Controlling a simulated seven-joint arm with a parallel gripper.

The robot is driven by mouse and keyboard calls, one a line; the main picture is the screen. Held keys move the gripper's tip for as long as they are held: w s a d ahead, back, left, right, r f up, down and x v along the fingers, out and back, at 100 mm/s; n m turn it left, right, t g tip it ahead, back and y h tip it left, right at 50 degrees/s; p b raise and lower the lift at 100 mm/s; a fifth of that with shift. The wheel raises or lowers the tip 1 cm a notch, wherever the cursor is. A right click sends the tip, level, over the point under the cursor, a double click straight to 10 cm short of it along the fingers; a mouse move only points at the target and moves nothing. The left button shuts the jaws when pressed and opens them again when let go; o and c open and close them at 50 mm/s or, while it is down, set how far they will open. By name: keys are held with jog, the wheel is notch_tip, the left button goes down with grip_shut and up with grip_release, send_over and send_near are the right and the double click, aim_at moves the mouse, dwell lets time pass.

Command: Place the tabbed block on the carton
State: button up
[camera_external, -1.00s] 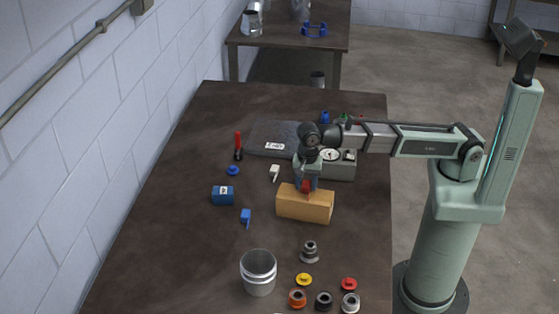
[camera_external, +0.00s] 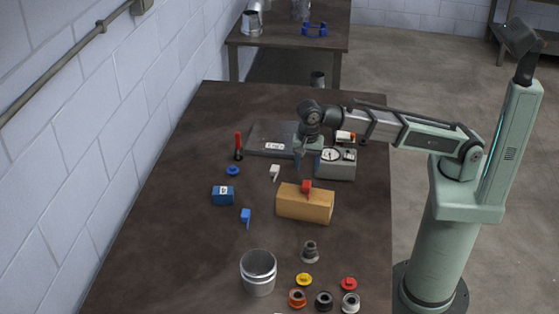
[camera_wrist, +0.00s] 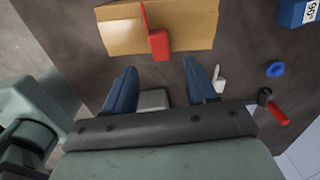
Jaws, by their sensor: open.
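The carton (camera_external: 303,206) is a tan box standing on the bench. A red tabbed block (camera_external: 307,186) rests on top of it, and in the wrist view the red block (camera_wrist: 159,44) sits on the tan carton top (camera_wrist: 196,25) with its thin tab beside it. My gripper (camera_external: 304,163) is behind the carton, apart from the red block. In the wrist view my gripper's blue fingers (camera_wrist: 161,85) are spread with nothing between them. A blue tabbed block (camera_external: 246,216) and a white tabbed block (camera_external: 275,170) lie on the bench left of the carton.
A grey gauge box (camera_external: 336,165) and a dark plate (camera_external: 270,138) are near my gripper. A metal can (camera_external: 258,272) and several coloured fittings stand in front.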

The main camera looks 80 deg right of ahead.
jog(key=shift+r, duration=2)
